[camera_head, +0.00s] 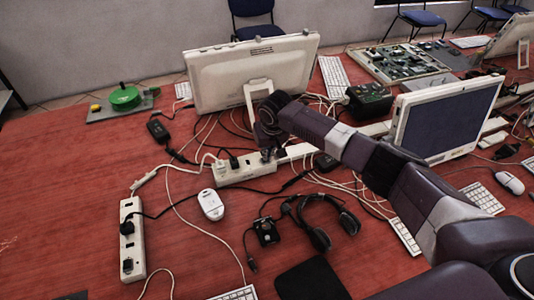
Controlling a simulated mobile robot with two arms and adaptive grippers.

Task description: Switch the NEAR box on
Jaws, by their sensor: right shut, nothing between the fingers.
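Two white multi-socket boxes lie on the red table. The one nearer the front (139,263) is at the left, lengthwise towards me, with dark plugs in it. The other box (232,177) lies crosswise near the middle, with a white and a dark plug in it. My right gripper (268,154) is shut and empty, pointing down at the right end of this middle box. Whether it touches the box cannot be told. The switches are too small to read, and the gripper hides part of that end. My left gripper is not in view.
Tangled cables run around both boxes and under my right arm. A monitor (220,78) stands behind the middle box, another (445,118) at the right. A headset (320,238), a white mouse (211,205) and a dark pad (310,281) lie in front. The far left table is mostly clear.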

